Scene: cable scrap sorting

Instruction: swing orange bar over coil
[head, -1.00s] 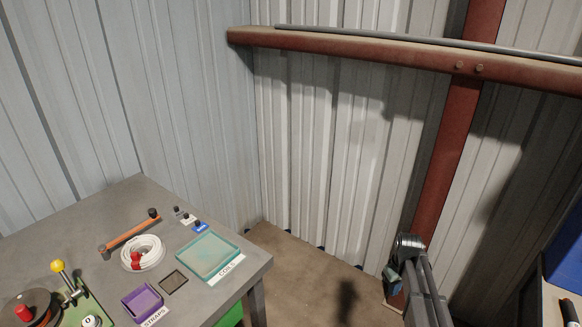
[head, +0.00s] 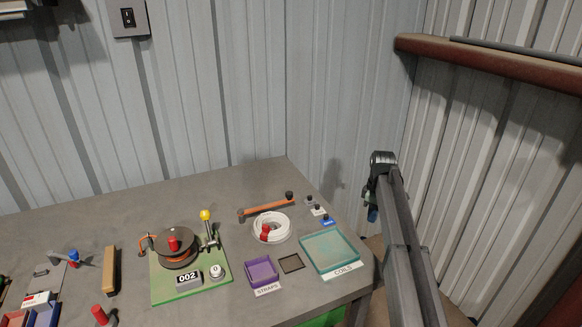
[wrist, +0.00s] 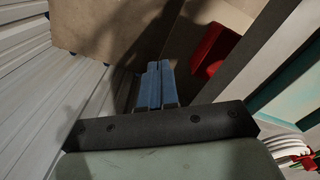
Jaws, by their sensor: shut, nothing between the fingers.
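The orange bar (head: 268,207) lies behind the coil on the grey table in the head view. The bar does not cross over the coil. My gripper (head: 372,214) is off the table's right edge, apart from both. In the wrist view its blue fingers (wrist: 155,86) are together and hold nothing.
A teal COILS tray (head: 359,262) and a purple STRAPS bin (head: 262,271) stand in front of the coil. Small knobbed blocks (head: 318,211) stand right of the bar. A green-based winding fixture (head: 188,290) with a yellow-knobbed lever stands to the left. Walls close in behind.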

